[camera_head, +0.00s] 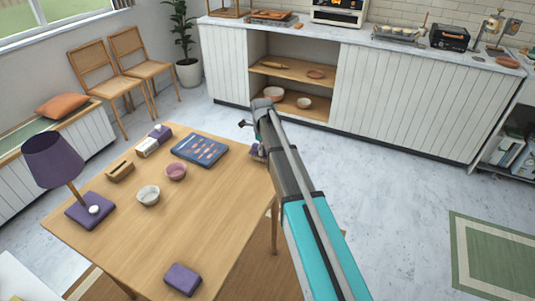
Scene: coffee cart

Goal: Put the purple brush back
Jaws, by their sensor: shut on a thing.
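My arm reaches in from the bottom right, and its wrist end is over the right back edge of the wooden table (212,222). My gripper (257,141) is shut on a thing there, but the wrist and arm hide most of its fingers. A small purple piece (257,152) shows just beside the arm at the table edge. It fits the purple brush, but most of it is hidden. I cannot tell whether it touches the tabletop.
The table holds a purple lamp (55,162), white bowl (148,195), pink bowl (175,172), blue patterned board (199,150), wooden holder (120,171), tissue box (152,141) and purple box (183,279). The table's front middle is clear. A white counter (400,100) stands behind.

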